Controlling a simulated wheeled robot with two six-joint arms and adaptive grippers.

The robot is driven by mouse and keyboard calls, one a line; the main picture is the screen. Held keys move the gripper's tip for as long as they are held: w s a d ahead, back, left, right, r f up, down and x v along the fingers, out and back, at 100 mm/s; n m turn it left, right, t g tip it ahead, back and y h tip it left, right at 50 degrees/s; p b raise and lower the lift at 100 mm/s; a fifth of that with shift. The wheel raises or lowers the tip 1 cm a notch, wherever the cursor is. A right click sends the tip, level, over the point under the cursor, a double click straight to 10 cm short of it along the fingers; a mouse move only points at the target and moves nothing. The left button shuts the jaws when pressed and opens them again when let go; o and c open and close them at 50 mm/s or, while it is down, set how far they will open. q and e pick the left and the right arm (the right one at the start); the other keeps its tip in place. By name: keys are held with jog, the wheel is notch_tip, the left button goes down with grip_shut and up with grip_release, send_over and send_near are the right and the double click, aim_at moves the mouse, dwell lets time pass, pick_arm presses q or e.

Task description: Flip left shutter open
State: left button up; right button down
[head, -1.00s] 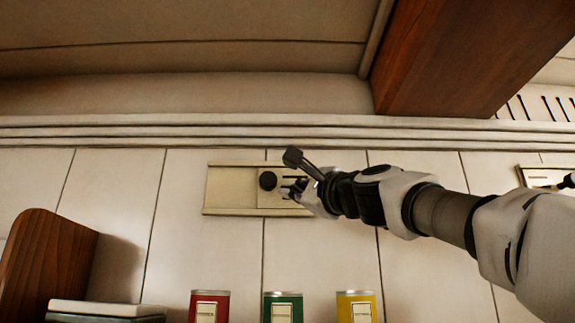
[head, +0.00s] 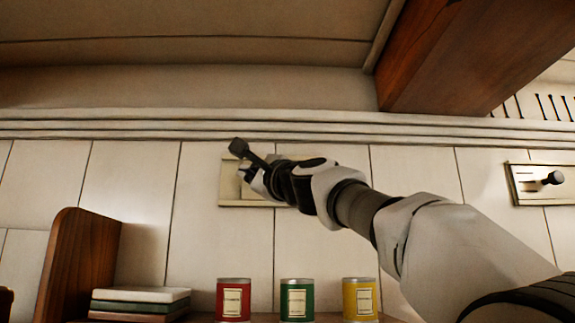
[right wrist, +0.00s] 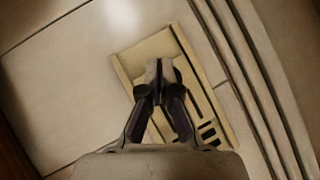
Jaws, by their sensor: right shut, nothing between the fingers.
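The left shutter is a cream plate (head: 229,188) on the white panelled wall, just below the moulding. My right gripper (head: 246,174) is in front of its left part, and my right arm covers the rest. In the right wrist view the plate (right wrist: 128,68) lies slanted behind my right gripper (right wrist: 158,72), whose fingers are together and empty. Several dark slots (right wrist: 207,132) show in the part of the plate nearer the wrist. The round dark knob is hidden now, and I cannot tell whether the fingers touch it. My left gripper is out of view.
A similar right shutter (head: 516,197) with a dark knob (head: 553,178) is on the wall. Below are red (head: 233,300), green (head: 297,300) and yellow (head: 359,300) tins, books (head: 138,300) and a wooden divider (head: 75,265). A wooden beam (head: 455,55) hangs above.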

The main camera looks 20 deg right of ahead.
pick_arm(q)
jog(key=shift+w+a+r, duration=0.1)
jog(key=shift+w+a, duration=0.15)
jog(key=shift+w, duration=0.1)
pick_arm(e)
jog(key=shift+w+a+f, duration=0.15)
jog(key=shift+w+f, duration=0.05)
jog(key=shift+w, duration=0.25)
jog(key=shift+w+a+f, duration=0.1)
jog(key=shift+w+f, duration=0.1)
jog(key=shift+w, duration=0.2)
jog(key=shift+f, duration=0.1)
